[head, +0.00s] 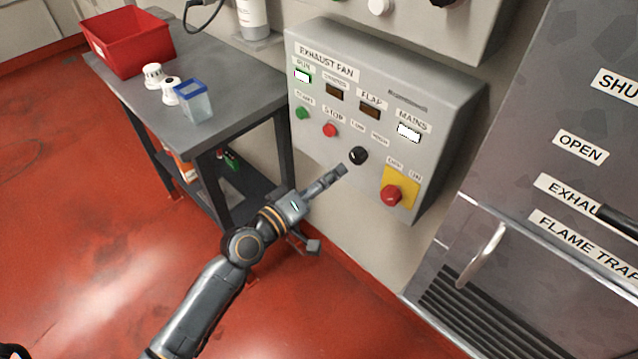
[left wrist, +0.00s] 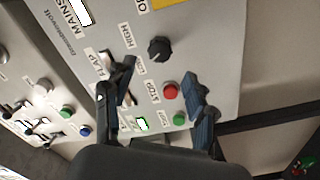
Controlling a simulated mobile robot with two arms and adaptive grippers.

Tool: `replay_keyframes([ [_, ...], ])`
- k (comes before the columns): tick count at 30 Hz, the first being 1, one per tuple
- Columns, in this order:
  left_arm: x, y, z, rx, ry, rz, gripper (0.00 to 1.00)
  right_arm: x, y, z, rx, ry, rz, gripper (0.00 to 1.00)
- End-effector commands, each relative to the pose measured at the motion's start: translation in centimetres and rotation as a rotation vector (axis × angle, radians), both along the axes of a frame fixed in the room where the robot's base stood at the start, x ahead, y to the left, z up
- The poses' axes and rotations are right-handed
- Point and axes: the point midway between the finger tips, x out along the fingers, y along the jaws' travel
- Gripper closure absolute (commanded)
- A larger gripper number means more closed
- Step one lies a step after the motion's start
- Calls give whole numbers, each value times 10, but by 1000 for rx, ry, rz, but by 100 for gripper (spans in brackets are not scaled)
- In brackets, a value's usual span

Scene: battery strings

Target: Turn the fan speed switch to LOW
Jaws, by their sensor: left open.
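The fan speed switch is a black rotary knob (head: 358,155) on the grey exhaust fan panel (head: 440,112), below small labels LOW (head: 357,126) and HIGH (head: 379,139). It also shows in the left wrist view (left wrist: 159,49), beyond my fingertips. Which label its pointer faces is too small to tell. My left gripper (head: 327,208) is open and empty, in front of the panel and to the lower left of the knob. One fingertip appears near the knob in the head view; I see no clear contact. My right gripper is out of view.
A red emergency button (head: 391,195) on a yellow plate sits right of the knob. A red stop button (head: 330,130) and green start button (head: 302,113) are left. A grey table (head: 235,95) stands left; a metal cabinet (head: 560,110) is right.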

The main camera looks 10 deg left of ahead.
Motion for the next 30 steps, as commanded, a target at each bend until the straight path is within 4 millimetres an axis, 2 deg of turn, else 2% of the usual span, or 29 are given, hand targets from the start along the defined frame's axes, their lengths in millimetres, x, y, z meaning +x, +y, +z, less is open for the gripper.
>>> replay_keyframes([
  [3,-14,11,-1,1,0,1,44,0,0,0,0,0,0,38],
  [8,-24,17,0,-1,0,1,44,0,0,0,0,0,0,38],
  [24,-24,18,-1,1,1,2,44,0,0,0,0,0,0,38],
  [26,-23,20,-8,11,9,8,44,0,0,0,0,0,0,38],
  [28,-20,25,-27,45,31,26,44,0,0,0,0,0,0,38],
  [30,-18,34,-61,104,70,54,44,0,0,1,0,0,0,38],
])
